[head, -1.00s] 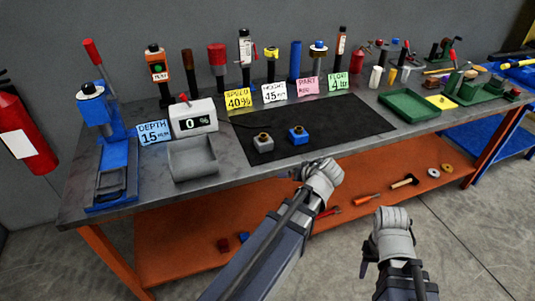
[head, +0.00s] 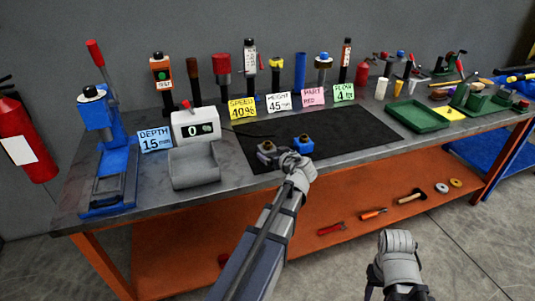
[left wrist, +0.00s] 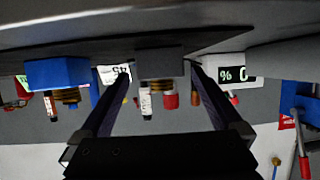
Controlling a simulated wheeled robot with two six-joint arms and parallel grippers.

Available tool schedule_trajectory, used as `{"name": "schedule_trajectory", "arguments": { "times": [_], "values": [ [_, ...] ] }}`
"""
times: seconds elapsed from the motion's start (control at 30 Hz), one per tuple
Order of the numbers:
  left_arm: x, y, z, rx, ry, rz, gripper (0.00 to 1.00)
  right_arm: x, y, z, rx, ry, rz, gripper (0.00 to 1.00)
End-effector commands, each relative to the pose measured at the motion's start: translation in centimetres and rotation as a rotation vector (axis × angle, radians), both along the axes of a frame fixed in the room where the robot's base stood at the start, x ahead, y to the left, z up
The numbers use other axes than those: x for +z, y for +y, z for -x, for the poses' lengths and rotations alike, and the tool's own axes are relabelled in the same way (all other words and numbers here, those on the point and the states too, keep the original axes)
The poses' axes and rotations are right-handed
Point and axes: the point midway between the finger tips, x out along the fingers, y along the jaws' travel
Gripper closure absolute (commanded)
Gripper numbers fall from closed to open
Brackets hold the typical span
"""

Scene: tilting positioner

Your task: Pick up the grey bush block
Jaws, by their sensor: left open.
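The grey bush block (head: 266,148), with a brass-coloured bush on top, sits on the black mat (head: 345,135). The blue bush block (head: 303,144) sits just right of it. My left gripper (head: 280,157) is low over the mat's front edge, close to the grey block and partly covering it. In the left wrist view, which looks upside down, the grey block (left wrist: 160,60) shows between the tips of the open left fingers (left wrist: 160,75). I cannot tell whether they touch it. The blue block (left wrist: 57,73) is outside the fingers. My right gripper (head: 375,275) is off the bench; its fingers are unclear.
A grey scale with a tray (head: 194,166) stands left of the mat, beside a blue press (head: 108,150). Cards and upright tools line the back. A green tray (head: 415,116) is at right. The mat's right part is clear.

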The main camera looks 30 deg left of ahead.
Motion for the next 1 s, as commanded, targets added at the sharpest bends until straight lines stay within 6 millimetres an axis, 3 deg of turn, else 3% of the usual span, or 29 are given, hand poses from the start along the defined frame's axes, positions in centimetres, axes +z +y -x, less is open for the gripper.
{"name": "schedule_trajectory", "arguments": {
  "times": [0.4, 0.63, 1.0],
  "values": [
    [-2.0, 3.7, -2.8, 0.001, 0.0, 0.0, 0.0, -2.0, 0.0, 0.0, 0.0, 0.0, 0.0, 0.5],
    [-1.8, 3.8, -2.7, 0.0, 0.0, 0.0, 0.01, -1.8, 0.0, 0.0, 0.0, 0.0, 0.0, 0.5],
    [-1.9, 3.8, -2.7, 0.0, 0.0, 0.0, 0.43, -1.8, 0.0, 0.0, 0.0, 0.0, 0.0, 0.5]
  ]
}}
